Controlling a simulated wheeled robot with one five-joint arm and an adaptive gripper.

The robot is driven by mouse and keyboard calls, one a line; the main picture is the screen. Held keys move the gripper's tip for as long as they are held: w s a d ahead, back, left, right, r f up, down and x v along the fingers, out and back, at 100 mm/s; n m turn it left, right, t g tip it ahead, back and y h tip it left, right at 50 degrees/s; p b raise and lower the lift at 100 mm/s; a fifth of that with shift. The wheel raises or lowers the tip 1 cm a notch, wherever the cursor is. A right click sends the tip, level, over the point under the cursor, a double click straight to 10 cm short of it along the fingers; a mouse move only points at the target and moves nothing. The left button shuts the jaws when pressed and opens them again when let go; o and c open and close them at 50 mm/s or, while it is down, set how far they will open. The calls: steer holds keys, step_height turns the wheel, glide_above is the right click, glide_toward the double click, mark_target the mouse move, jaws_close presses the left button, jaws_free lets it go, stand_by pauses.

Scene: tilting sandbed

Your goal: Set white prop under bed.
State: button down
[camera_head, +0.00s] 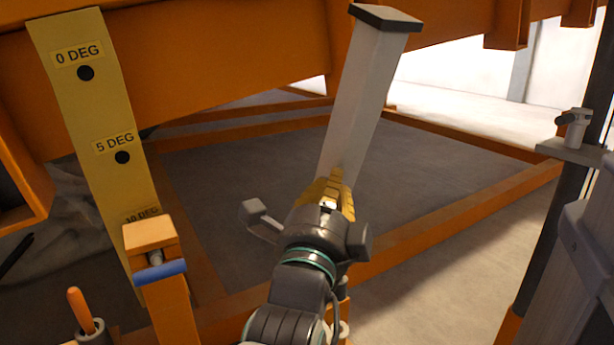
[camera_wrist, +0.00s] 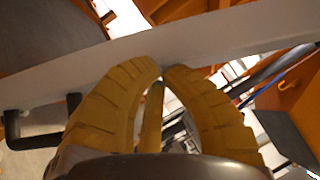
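The white prop (camera_head: 360,95) is a long pale bar with a dark cap on its upper end. It stands tilted, its top to the right, in front of the orange bed (camera_head: 220,50). My gripper (camera_head: 328,190) is at the prop's lower visible part, with its yellow fingers shut on it. In the wrist view the prop (camera_wrist: 215,38) crosses just beyond my nearly meeting fingertips (camera_wrist: 163,70). The exact contact is hidden behind the fingers. A dark handle (camera_wrist: 30,125) sits by the prop at left. The prop's lower end is hidden.
A yellow angle scale (camera_head: 100,110) marked in degrees hangs at left, beside an orange post (camera_head: 165,265) with a blue-ended part. Orange floor rails (camera_head: 460,220) frame a grey floor area (camera_head: 400,170) under the bed. A dark post (camera_head: 550,230) stands at right.

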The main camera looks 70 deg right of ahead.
steer(key=shift+a+f, duration=0.1)
steer(key=shift+a, duration=0.2)
steer(key=shift+s, duration=0.15)
